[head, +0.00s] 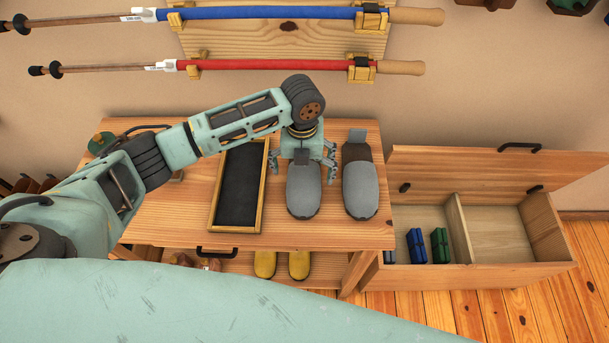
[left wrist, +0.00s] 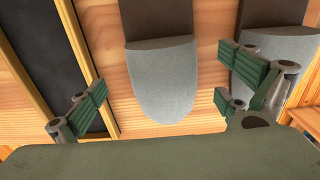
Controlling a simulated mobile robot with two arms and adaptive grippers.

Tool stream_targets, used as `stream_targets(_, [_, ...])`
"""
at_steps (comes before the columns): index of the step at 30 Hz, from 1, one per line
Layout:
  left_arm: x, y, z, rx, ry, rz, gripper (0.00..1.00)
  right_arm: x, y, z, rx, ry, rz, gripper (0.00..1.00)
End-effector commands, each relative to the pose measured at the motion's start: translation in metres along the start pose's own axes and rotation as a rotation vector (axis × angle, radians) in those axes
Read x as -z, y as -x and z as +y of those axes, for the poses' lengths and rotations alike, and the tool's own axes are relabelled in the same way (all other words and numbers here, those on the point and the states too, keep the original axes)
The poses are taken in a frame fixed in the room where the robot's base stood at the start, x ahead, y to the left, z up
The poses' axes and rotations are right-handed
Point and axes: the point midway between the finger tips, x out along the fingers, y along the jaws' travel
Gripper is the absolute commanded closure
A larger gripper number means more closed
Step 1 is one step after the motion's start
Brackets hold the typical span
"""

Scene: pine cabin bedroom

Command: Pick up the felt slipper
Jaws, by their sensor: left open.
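Two grey felt slippers lie side by side on the wooden bench (head: 170,215). The left slipper (head: 304,198) has its rounded toe towards me, and the right slipper (head: 360,190) lies a little apart from it. My left gripper (head: 305,168) is open above the back part of the left slipper and partly hides it. In the left wrist view, the left slipper (left wrist: 165,85) shows between the spread fingers, with no visible contact. The right slipper (left wrist: 280,60) is partly behind the right finger there. My right gripper is not in view.
A wood-framed dark tray (head: 238,180) lies left of the slippers. Yellow footwear (head: 299,264) stands under the bench. An open chest (head: 495,232) with blue and green items is at right. Poles, one blue (head: 270,12) and one red (head: 270,65), hang above.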

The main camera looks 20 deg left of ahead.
Motion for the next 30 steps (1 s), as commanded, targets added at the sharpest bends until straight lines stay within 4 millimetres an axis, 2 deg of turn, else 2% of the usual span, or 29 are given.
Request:
stream_targets(3, [-0.002, -0.015, -0.004, -0.001, 0.000, 0.004, 0.04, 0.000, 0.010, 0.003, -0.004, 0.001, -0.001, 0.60])
stream_targets(9, [-0.003, -0.038, -0.004, 0.000, -0.001, 0.001, 0.04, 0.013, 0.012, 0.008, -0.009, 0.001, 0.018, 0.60])
stream_targets(17, [-0.003, -0.041, -0.004, 0.000, 0.000, -0.001, 0.05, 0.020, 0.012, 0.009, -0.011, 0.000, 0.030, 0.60])
stream_targets(30, [-0.003, -0.040, -0.004, 0.000, 0.000, -0.001, 0.44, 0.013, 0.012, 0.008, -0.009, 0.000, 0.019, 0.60])
